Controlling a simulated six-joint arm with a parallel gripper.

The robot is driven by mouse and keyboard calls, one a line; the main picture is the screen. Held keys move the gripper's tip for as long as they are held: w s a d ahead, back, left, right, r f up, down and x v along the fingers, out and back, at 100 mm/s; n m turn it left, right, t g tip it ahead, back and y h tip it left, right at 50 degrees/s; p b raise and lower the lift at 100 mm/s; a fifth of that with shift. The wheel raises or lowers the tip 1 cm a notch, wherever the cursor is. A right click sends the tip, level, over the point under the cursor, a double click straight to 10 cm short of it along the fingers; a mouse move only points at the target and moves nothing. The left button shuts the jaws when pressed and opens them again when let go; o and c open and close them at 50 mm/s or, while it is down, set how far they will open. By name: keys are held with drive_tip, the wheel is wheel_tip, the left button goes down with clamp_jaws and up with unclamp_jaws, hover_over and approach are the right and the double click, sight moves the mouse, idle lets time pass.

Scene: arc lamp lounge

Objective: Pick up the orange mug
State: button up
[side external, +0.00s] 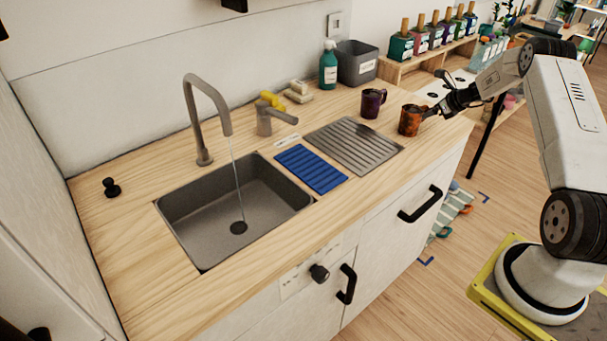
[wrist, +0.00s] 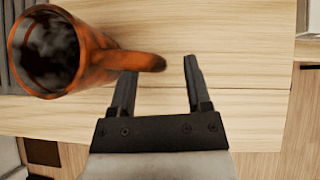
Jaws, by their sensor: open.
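The orange mug (side external: 410,119), with dark mottling, stands upright on the wooden counter at its right end. In the wrist view the orange mug (wrist: 75,50) is at the upper left, its dark inside visible and its handle pointing right. My gripper (side external: 440,108) is just right of the mug in the side view. In the wrist view my gripper (wrist: 160,75) is open, and the tip of the handle lies between its two fingers. The left finger is close to the handle; I cannot tell whether they touch.
A dark purple mug (side external: 372,103) stands just left of the orange one. A ridged metal drainer (side external: 355,145), a blue mat (side external: 311,168) and the sink (side external: 190,215) lie farther left. A grey bin (side external: 356,64) and green bottle (side external: 328,66) stand behind.

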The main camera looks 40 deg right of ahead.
clamp_jaws()
drive_tip(key=shift+r, duration=0.1)
idle(1.2)
